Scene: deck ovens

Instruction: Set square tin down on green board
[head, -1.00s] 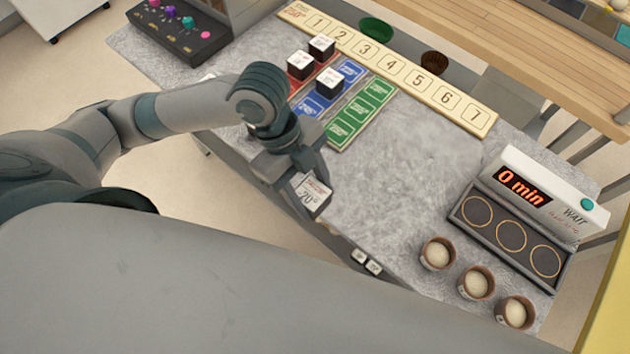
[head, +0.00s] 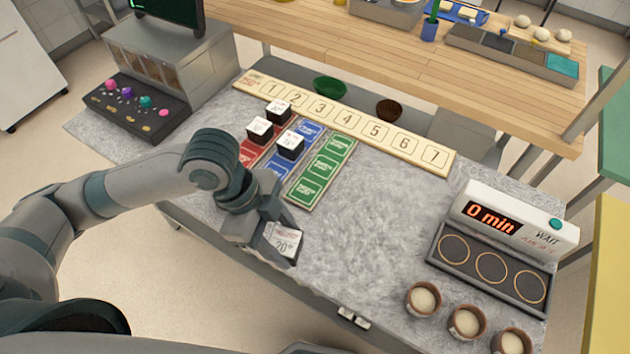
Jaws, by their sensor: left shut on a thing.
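My left gripper (head: 268,236) is shut on a square tin (head: 284,240) with a white labelled top. It holds the tin near the front edge of the grey counter, in front of the boards. The green board (head: 322,172) lies on the counter beyond and to the right of the gripper, with several marked squares and no tin on it. The blue board (head: 308,131) lies to its left, with a dark tin with a white top (head: 290,144) on it. My right gripper is not in view.
Two more tins (head: 260,130) stand on the red board (head: 247,152). A numbered strip (head: 345,120) runs along the back. At the right are the timer box (head: 505,225) and several brown cups (head: 424,299). The counter between them and the green board is clear.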

